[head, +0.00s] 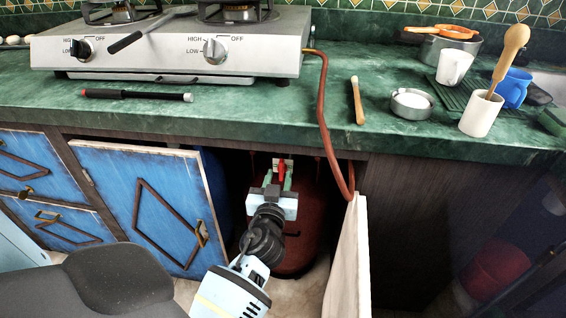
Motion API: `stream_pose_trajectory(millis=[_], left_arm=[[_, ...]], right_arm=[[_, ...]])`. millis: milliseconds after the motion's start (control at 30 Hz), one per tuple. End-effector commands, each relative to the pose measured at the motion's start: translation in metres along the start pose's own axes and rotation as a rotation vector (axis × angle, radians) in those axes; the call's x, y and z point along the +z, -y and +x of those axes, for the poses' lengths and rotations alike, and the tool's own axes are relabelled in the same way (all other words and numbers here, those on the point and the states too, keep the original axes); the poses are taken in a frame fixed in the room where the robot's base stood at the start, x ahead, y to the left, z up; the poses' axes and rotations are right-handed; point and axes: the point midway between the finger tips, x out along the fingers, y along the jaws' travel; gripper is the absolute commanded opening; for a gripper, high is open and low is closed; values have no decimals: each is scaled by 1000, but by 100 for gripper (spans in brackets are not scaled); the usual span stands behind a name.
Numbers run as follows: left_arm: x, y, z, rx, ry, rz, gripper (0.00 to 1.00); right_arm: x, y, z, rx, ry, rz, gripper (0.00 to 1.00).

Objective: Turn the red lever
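The red lever (281,172) shows inside the dark open cabinet under the counter, above the red gas cylinder (305,232). My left gripper (278,178) reaches into the cabinet from below. Its two green fingers stand apart, one on each side of the red lever. The lever looks nearer the right finger; I cannot tell whether either finger touches it. The gripper and wrist hide part of the cylinder. My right gripper is not in view.
A blue cabinet door (120,200) stands left of the opening, and a pale open door (348,262) on its right. An orange-red hose (321,120) runs from the hotplate (170,50) down into the cabinet. The green counter (250,112) overhangs the opening.

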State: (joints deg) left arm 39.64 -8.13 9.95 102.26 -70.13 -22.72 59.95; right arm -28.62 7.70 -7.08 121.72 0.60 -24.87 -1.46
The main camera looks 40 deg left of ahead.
Motion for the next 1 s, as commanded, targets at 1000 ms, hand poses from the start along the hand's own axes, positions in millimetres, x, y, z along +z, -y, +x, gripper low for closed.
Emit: stream_pose_trajectory(millis=[1000], left_arm=[[0, 1, 72, -1, 0, 1, 17]], right_arm=[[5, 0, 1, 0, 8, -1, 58]])
